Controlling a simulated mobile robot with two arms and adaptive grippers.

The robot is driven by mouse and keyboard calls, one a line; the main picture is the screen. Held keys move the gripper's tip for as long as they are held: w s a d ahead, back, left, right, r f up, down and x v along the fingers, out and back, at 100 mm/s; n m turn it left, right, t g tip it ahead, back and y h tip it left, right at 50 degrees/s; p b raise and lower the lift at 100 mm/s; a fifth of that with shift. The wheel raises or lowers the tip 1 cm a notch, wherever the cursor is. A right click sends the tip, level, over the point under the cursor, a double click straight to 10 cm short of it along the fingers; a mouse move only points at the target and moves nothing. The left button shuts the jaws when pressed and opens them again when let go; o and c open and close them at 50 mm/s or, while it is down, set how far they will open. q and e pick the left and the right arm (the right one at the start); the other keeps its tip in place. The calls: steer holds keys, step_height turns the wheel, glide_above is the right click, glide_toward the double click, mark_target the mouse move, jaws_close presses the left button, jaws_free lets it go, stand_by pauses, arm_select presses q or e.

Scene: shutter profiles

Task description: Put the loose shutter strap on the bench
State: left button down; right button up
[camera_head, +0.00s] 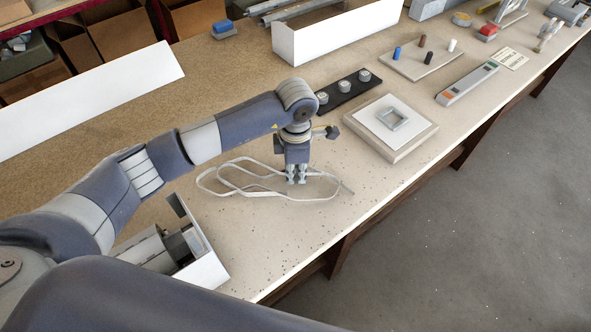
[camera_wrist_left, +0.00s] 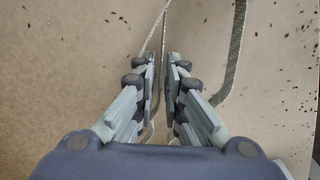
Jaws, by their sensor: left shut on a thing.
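The shutter strap (camera_head: 233,161) is a thin pale grey-white band in loose loops at the near part of the bench (camera_head: 255,240). My left gripper (camera_head: 296,180) points down over the right part of the loops, with its fingertips close to the bench top. In the left wrist view the fingers (camera_wrist_left: 160,72) are nearly together, shut on the strap (camera_wrist_left: 237,52), a strand of which runs up between the tips. Another strand curves past on the right. I cannot tell whether the held part touches the bench. My right gripper is not in view.
Right of the gripper lie a pale block with a square frame (camera_head: 393,118) and a black strip with knobs (camera_head: 345,92). A long white box (camera_head: 335,35) stands behind. An open white box (camera_head: 205,265) is at the near left.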

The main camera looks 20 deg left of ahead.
arm_select(q)
steer(key=c, duration=1.7)
jaws_free()
step_height(320, 180, up, 12)
steer(key=shift+s+r+b, duration=0.1)
steer(key=shift+s+b, duration=0.05)
steer(key=shift+b, duration=1.05)
steer(key=shift+d, duration=0.1)
